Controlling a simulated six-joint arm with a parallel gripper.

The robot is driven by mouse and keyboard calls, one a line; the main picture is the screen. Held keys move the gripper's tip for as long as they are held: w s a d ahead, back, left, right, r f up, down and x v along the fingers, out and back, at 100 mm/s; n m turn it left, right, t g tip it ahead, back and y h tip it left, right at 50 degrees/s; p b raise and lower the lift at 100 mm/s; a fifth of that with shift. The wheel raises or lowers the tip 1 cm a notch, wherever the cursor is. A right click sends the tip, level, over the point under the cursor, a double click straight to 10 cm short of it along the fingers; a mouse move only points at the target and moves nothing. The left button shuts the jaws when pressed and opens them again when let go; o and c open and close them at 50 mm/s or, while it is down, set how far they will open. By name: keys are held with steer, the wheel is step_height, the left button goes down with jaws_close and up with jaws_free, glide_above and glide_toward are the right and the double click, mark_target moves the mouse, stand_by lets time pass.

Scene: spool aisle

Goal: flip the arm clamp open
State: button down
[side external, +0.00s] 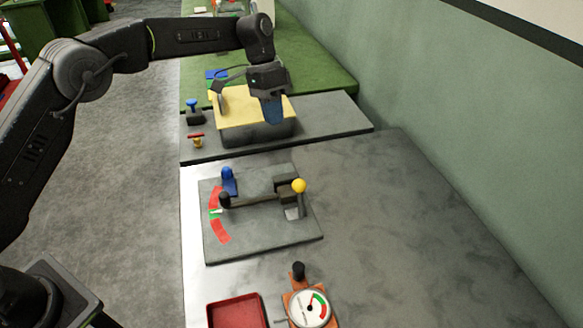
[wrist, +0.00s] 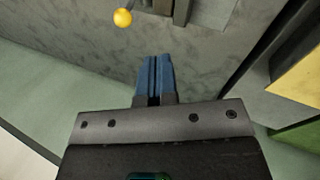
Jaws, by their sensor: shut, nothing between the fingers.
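A grey fixture board (side external: 265,243) lies on the bench. On it a dark bar (side external: 255,201) runs from a black knob (side external: 224,199) at the left to a dark block (side external: 287,185) at the right. A lever with a yellow ball (side external: 299,186) stands by that block; the ball also shows in the wrist view (wrist: 123,18). A blue knob (side external: 228,176) stands behind the black one. I cannot tell which part is the clamp handle. My gripper (side external: 272,112) has blue fingers, shut and empty, raised behind the board; the fingertips (wrist: 154,62) show close together in the wrist view.
A tan-topped block (side external: 240,112) stands on a raised grey slab below my gripper, with small blue and red handles to its left. A dial gauge (side external: 309,308) and a red tray (side external: 237,312) are in front. A green wall (side external: 480,120) borders the right. The bench right of the board is clear.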

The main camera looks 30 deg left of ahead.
mark_target(300, 197)
steer(key=shift+w+d+f, duration=0.15)
steer(key=shift+f, duration=0.2)
steer(key=shift+f, duration=0.1)
steer(key=x, duration=1)
steer(key=shift+s+d+r, duration=0.2)
steer(key=shift+s+d, duration=0.55)
steer(key=shift+d, duration=0.3)
steer(key=shift+s+d, duration=0.4)
steer(key=shift+d, duration=0.25)
steer(key=shift+s+d+r, duration=0.1)
steer(key=shift+r, duration=0.05)
